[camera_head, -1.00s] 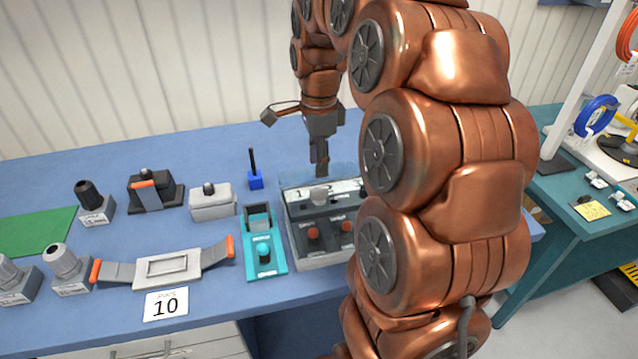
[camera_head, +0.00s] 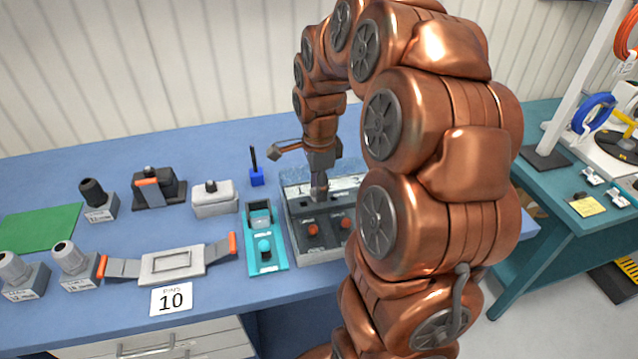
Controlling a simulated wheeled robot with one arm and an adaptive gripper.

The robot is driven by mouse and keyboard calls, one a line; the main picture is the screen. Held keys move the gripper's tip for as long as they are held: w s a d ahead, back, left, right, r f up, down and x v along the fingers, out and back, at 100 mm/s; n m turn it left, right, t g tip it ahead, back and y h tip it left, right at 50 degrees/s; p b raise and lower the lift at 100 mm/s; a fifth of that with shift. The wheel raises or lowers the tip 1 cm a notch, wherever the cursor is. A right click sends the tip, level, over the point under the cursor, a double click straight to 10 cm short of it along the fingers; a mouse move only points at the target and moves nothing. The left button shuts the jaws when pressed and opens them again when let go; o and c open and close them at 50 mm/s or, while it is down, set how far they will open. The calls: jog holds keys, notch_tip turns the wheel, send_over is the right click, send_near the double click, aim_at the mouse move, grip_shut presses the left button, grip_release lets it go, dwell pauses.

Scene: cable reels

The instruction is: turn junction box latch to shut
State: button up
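A grey box (camera_head: 293,243) with two red knobs (camera_head: 313,229) and a white strip along its back part stands on the blue table; I take it for the junction box. A clear panel (camera_head: 297,175) shows at its back edge. My gripper (camera_head: 319,192) points down at the back middle of the box, over the spot of a grey knob that it now hides. I cannot tell whether it touches or grips that knob. The fingers look close together, but their gap is too small to make out. My arm covers the right side of the box.
A teal unit (camera_head: 279,263) stands just left of the box, with a small blue holder (camera_head: 257,178) behind it. A grey plate with orange-ended straps (camera_head: 162,264), several connectors and a green mat (camera_head: 37,228) lie further left. A teal table (camera_head: 545,222) is at right.

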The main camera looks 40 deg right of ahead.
jog(key=shift+c, duration=0.3)
grip_shut()
jog(key=shift+b, duration=0.4)
jog(key=shift+f+n+b, duration=0.2)
jog(key=shift+n+b, duration=0.4)
jog(key=shift+b, duration=0.1)
jog(key=n+b, duration=0.3)
jog(key=b, duration=0.1)
jog(key=n+b, duration=0.4)
jog(key=n, duration=0.2)
jog(key=shift+r+n+b, duration=0.1)
jog(key=shift+n+b, duration=0.2)
jog(key=shift+n, duration=0.1)
jog(key=n+b, duration=0.1)
jog(key=n, duration=0.2)
jog(key=shift+b, duration=0.3)
jog(key=shift+r+n+b, duration=0.1)
jog(key=shift+n+b, duration=0.3)
jog(key=shift+n, duration=1.5)
